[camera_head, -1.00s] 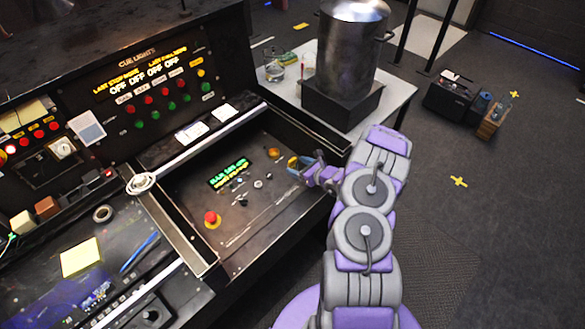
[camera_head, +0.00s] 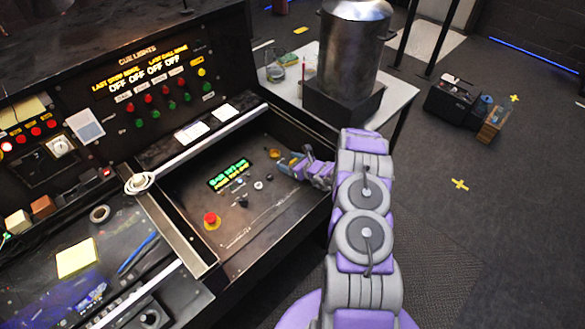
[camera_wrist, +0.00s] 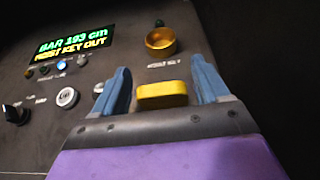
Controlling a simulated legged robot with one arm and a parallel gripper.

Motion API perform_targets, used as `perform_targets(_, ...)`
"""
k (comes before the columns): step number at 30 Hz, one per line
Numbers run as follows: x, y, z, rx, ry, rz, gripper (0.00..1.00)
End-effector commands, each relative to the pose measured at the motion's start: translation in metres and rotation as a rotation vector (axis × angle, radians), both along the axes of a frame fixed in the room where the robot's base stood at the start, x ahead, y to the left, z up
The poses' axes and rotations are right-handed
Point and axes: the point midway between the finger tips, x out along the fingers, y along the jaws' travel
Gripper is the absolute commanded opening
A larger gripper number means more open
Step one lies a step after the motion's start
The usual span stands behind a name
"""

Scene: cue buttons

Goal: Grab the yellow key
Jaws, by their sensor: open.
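The yellow key (camera_wrist: 162,94) shows in the wrist view as a small yellow block between the two blue fingers of my gripper (camera_wrist: 160,92). The fingers are apart, with a gap on each side of the key. A round brass-coloured socket (camera_wrist: 160,41) is on the dark panel just beyond the key. In the head view my gripper (camera_head: 288,162) is low over the right part of the recessed panel (camera_head: 262,205), and the brass socket (camera_head: 274,153) is just left of it. The key is too small there to make out clearly.
Knobs and a red emergency button (camera_head: 211,220) sit on the same panel. The panel's raised frame surrounds it.

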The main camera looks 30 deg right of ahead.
Motion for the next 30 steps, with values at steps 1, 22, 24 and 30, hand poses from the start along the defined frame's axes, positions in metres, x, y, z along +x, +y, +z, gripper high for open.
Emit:
perform_targets(1,-0.0001,-0.0005,0.0000,0.000,0.000,0.000,0.74)
perform_targets(22,0.0000,0.0000,0.0005,-0.001,-0.001,0.000,0.14)
perform_targets(24,0.0000,-0.0003,0.0004,-0.001,-0.001,0.000,0.14)
perform_targets(30,0.0001,-0.0004,0.0030,-0.001,-0.001,0.000,0.14)
